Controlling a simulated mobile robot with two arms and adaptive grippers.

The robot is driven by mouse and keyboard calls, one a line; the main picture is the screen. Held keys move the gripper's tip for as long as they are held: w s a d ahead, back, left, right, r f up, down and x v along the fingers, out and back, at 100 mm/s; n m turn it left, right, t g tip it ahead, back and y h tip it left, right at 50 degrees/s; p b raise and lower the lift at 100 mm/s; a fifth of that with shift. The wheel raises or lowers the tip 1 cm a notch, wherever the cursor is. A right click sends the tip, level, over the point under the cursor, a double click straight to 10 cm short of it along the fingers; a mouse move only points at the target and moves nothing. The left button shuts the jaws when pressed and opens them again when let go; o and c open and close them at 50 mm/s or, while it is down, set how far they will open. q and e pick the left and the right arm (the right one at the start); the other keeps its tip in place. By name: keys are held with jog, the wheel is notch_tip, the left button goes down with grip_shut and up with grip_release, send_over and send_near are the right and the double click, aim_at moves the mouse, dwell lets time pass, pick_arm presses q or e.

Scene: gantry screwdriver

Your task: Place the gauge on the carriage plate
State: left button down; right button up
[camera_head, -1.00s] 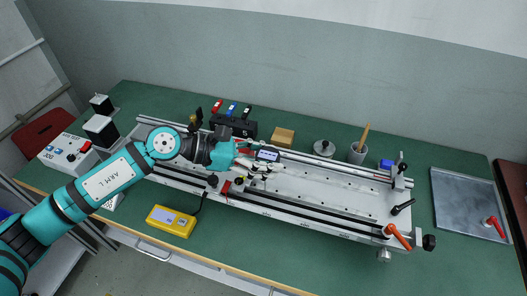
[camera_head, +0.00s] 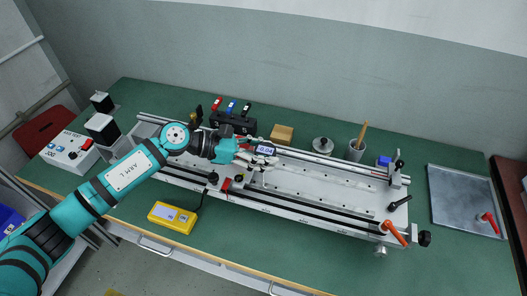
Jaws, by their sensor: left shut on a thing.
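The gauge (camera_head: 266,150), small with a dark digital display, is held by my left gripper (camera_head: 258,158) above the left-middle part of the long gantry rail. My left gripper is shut on it. The carriage plate seems to be the pale plate (camera_head: 250,179) under and in front of the gauge, partly hidden by the gripper. I cannot tell whether the gauge touches it. My right gripper does not show.
A yellow meter (camera_head: 173,217) lies in front of the rail. An orange-handled lever (camera_head: 395,233) sits at the rail's right end. Behind are a wooden block (camera_head: 282,134), a round weight (camera_head: 323,145) and a cup (camera_head: 356,150). A metal tray (camera_head: 463,201) lies at right.

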pick_arm(q)
jog(key=c, duration=0.9)
grip_release()
jog(key=o, duration=0.3)
jog(key=shift+r, duration=0.1)
jog(key=shift+a, duration=0.3)
jog(key=b+v, duration=0.2)
jog(key=v, duration=0.9)
jog(key=shift+s+a+r+b, duration=0.1)
jog(key=shift+a+r+b, duration=0.05)
jog(key=shift+b, duration=0.25)
jog(key=shift+a, duration=0.1)
